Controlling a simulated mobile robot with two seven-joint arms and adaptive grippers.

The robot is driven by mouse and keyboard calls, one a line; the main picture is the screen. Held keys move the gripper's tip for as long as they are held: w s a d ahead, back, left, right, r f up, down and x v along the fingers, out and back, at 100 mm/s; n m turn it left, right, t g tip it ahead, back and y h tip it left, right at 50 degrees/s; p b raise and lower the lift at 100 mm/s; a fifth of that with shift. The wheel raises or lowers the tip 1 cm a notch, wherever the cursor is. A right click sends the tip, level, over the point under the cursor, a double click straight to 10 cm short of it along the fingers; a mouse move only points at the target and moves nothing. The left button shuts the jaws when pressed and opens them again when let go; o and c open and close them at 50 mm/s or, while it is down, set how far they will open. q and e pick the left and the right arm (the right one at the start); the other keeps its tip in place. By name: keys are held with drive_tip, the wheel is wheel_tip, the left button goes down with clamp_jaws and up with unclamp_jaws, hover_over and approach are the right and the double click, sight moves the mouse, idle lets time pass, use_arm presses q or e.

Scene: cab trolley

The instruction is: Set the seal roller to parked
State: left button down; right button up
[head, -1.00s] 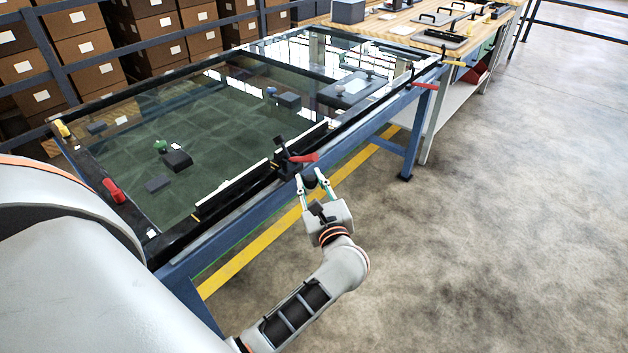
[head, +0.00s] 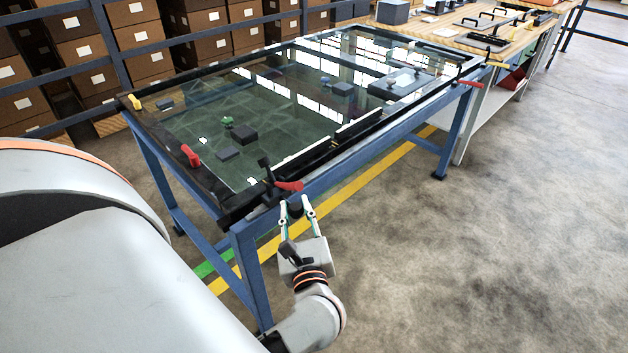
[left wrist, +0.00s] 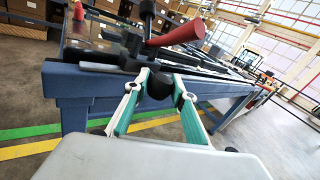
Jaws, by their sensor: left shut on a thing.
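The seal roller (head: 272,183) is a small black carriage with an upright black post and a red handle (head: 290,186). It sits on the front rail of the glass-topped table (head: 330,175), close to the near left corner. My left gripper (head: 295,208) is shut on a black round knob at the outer side of the roller, just below the red handle. In the left wrist view the knob (left wrist: 159,86) is between the green-padded fingers, with the red handle (left wrist: 178,32) above it. The roller's underside is hidden. My right gripper is out of view.
A red clamp handle (head: 190,156) and a yellow one (head: 134,102) are on the table's left edge. A black-and-white strip (head: 300,152) runs along the front rail, right of the roller. A wooden bench (head: 455,40) stands behind. The floor at right is clear.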

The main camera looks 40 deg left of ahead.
use_arm(q)
drive_tip(key=s, duration=0.4)
drive_tip(key=shift+s+a+f, duration=0.1)
drive_tip(key=shift+s+a, duration=0.05)
drive_tip(key=c, duration=1.7)
unclamp_jaws()
drive_tip(key=shift+s, duration=0.1)
drive_tip(key=v, duration=0.7)
drive_tip(key=shift+s, duration=0.2)
